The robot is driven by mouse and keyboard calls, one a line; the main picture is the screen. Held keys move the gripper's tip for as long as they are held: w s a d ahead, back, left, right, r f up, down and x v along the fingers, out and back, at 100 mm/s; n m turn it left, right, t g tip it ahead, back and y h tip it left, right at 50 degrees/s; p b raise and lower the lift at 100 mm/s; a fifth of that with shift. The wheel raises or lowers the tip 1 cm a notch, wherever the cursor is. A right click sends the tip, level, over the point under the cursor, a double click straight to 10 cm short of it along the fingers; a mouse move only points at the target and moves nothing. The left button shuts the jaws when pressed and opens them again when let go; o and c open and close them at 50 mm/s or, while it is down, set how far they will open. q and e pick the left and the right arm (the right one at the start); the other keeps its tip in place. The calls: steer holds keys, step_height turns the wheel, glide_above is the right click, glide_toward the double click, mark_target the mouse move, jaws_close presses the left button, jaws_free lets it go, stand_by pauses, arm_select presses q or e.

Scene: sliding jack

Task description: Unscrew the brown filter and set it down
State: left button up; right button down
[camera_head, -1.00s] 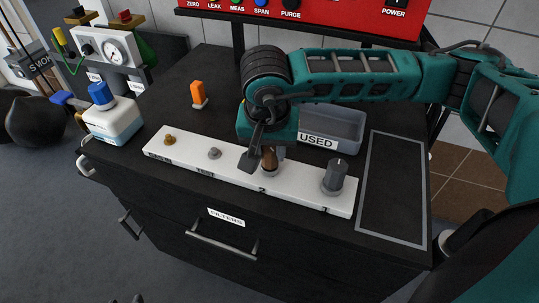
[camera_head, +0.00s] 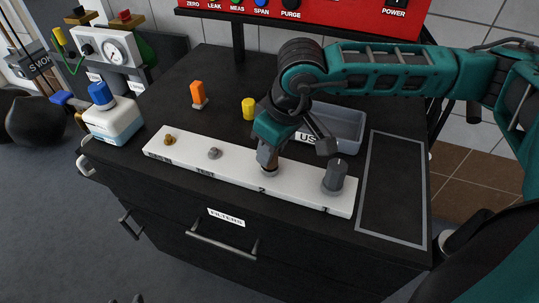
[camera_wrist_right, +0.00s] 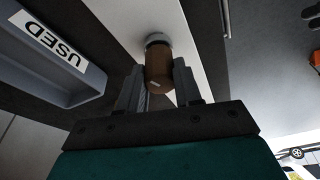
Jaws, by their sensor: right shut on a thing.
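The brown filter (camera_head: 266,158) stands upright on the white bar (camera_head: 225,174), between a small grey fitting (camera_head: 215,153) and a dark grey knob-like filter (camera_head: 336,175). My right gripper (camera_head: 265,150) reaches it from above and behind and is shut on it. In the right wrist view the brown filter (camera_wrist_right: 158,68) sits between the two fingers, with its far end at a grey round seat on the bar. Two small dark tips at the bottom edge of the head view (camera_head: 126,299) may be my left gripper; too little shows to tell its state.
A grey bin labelled USED (camera_head: 345,122) stands behind the bar. An outlined empty area (camera_head: 395,190) lies at the right of the black cabinet top. A yellow cylinder (camera_head: 248,108), an orange piece (camera_head: 198,95) and a blue-knobbed white box (camera_head: 112,120) stand at the back and left.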

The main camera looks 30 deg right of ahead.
steer(key=shift+r, duration=1.15)
stand_by(1.1)
steer(key=shift+r, duration=0.4)
